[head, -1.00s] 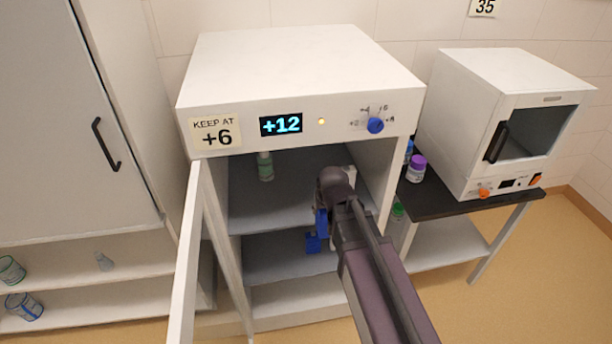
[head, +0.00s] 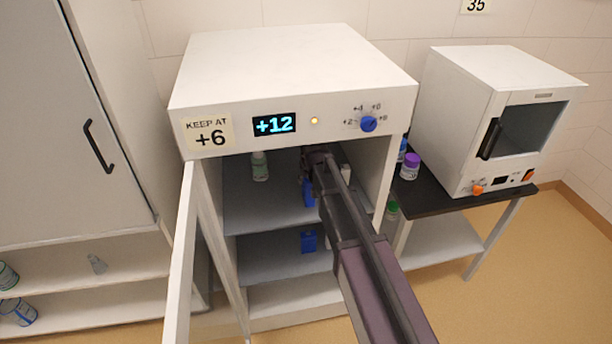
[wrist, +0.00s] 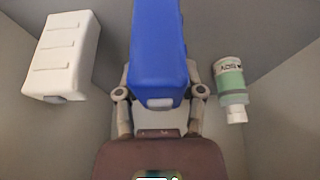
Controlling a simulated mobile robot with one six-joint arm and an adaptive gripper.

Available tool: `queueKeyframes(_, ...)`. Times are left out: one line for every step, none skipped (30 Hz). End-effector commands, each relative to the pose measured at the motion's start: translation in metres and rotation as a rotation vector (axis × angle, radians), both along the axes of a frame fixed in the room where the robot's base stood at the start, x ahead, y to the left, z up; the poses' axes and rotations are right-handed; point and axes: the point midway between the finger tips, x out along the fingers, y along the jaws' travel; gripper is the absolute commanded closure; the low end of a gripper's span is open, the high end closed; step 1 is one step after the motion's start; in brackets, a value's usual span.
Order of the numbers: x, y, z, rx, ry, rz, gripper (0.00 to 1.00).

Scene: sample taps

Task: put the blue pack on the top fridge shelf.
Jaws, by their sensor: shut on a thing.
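The blue pack (head: 309,194) is inside the open fridge (head: 290,62), in the upper compartment over the top shelf (head: 255,207). My gripper (wrist: 158,88) is shut on the pack, with one finger on each side of it. The pack also fills the upper middle of the wrist view (wrist: 158,45). I cannot tell whether its lower end touches the shelf. My arm hides part of the compartment's right side.
A green bottle (head: 260,167) and a white box (wrist: 65,55) flank the pack in the compartment. Another blue pack (head: 308,241) is on the shelf below. The open fridge door (head: 182,265) is at left. A white oven-like unit (head: 510,120) stands right.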

Motion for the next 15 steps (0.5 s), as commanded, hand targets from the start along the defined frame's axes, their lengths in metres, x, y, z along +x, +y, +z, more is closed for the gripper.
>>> queueKeyframes(0.000,0.000,0.000,0.000,0.000,0.000,1.00)
queueKeyframes(0.000,0.000,0.000,0.000,0.000,0.000,1.00)
queueKeyframes(0.000,0.000,0.000,0.000,0.000,0.000,1.00)
queueKeyframes(0.000,0.000,0.000,0.000,0.000,0.000,1.00)
queueKeyframes(0.000,0.000,0.000,0.000,0.000,0.000,1.00)
queueKeyframes(0.001,0.000,0.000,0.000,0.000,0.000,1.00)
queueKeyframes(0.003,0.001,0.000,0.000,0.000,0.000,1.00)
queueKeyframes(0.004,0.001,0.000,0.000,0.000,0.000,1.00)
queueKeyframes(0.007,0.002,0.000,0.000,0.000,0.000,1.00)
queueKeyframes(0.010,0.003,0.000,0.000,0.000,0.000,1.00)
queueKeyframes(0.014,0.004,0.000,0.000,0.000,0.000,1.00)
queueKeyframes(0.019,0.005,0.000,0.000,0.000,0.000,1.00)
queueKeyframes(0.023,0.006,0.000,0.000,0.000,0.000,1.00)
queueKeyframes(0.027,0.008,0.000,0.000,0.000,0.000,1.00)
queueKeyframes(0.034,0.010,0.000,0.000,0.000,0.000,1.00)
